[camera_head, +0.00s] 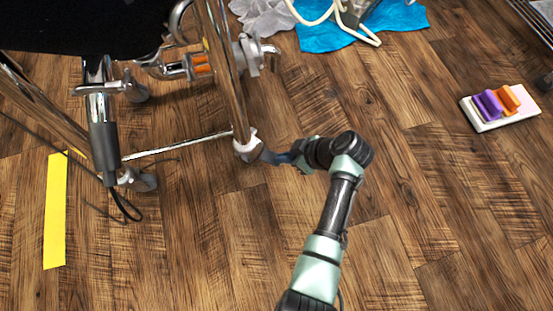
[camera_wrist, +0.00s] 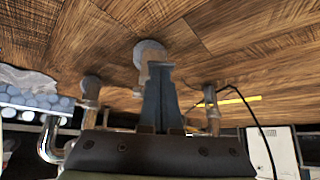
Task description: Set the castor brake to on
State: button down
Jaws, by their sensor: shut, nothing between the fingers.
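The nearest castor (camera_head: 247,146) sits at the foot of a chrome leg of the wheeled frame in the head view. In the wrist view its round grey wheel (camera_wrist: 150,50) shows just beyond my fingertips. My gripper (camera_head: 272,157) is low by the floor, at the right side of this castor. In the wrist view my gripper (camera_wrist: 158,66) has its two fingers together with nothing between them, and they overlap the castor's housing. I cannot tell whether they touch it. The brake lever is largely hidden by the fingers, and its position cannot be made out.
A second castor (camera_head: 146,182) stands at the left, joined by a thin chrome bar (camera_head: 185,146). A yellow floor strip (camera_head: 56,210) lies further left. Blue cloth (camera_head: 330,38) lies at the back. A white tray (camera_head: 515,117) with purple and orange pieces lies right. Floor between is clear.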

jog(key=shift+a+f, duration=0.1)
jog(key=d+f, duration=0.1)
jog(key=s+d+b, duration=0.1)
jog(key=shift+s+d+f, duration=0.2)
jog(key=shift+d+f, duration=0.2)
dwell(0.6)
jog(key=p+v, duration=0.9)
jog(key=v, duration=0.4)
dwell(0.4)
